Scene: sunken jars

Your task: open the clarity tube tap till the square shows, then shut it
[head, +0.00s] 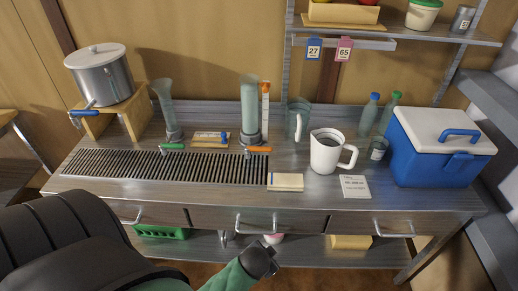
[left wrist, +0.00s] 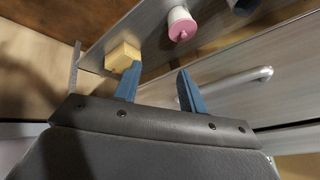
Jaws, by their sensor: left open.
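Two tall clear tubes stand on the counter. The right tube (head: 250,104) has an orange tap handle (head: 258,149) at its foot and a white scale strip with an orange top (head: 265,103) beside it. The left tube (head: 165,104) has a green tap handle (head: 173,146). Both handles lie sideways; I cannot make out a square in either tube. My left gripper (head: 262,262) is low in front of the counter's drawers, well away from both taps. In the left wrist view its blue fingers (left wrist: 160,70) are apart with nothing between them. My right gripper is out of view.
A slatted drain grate (head: 165,168) lies before the tubes. A steel pot (head: 101,75) stands left on a wooden stand. A white jug (head: 328,151), a card (head: 355,186) and a blue cooler (head: 436,152) are right. Drawer handles (head: 255,228) stick out in front.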

